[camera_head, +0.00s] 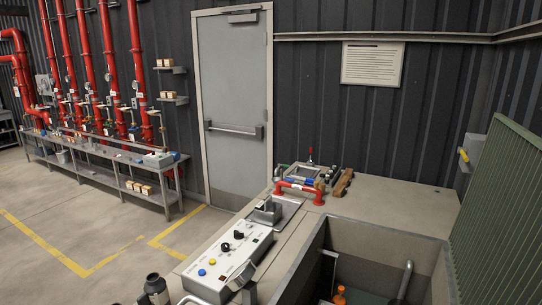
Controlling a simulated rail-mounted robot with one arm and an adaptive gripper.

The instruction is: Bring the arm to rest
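My gripper's fingers cannot be made out in the head view. A dark rounded part shows at the bottom edge, left of the control panel (222,262); I cannot tell whether it belongs to my arm. The panel is light-coloured, with blue and yellow buttons and black knobs. A grey and black lever-like part stands at its near right corner. Whether my gripper is open, shut or holding anything is not shown.
A worktop (400,205) carries a red pipe handle (300,190) and small parts. An open basin (375,255) lies in front, beside a green ribbed panel (500,220). A metal bench (100,160) stands below red pipes (138,70) at left. Floor before the grey door (235,100) is clear.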

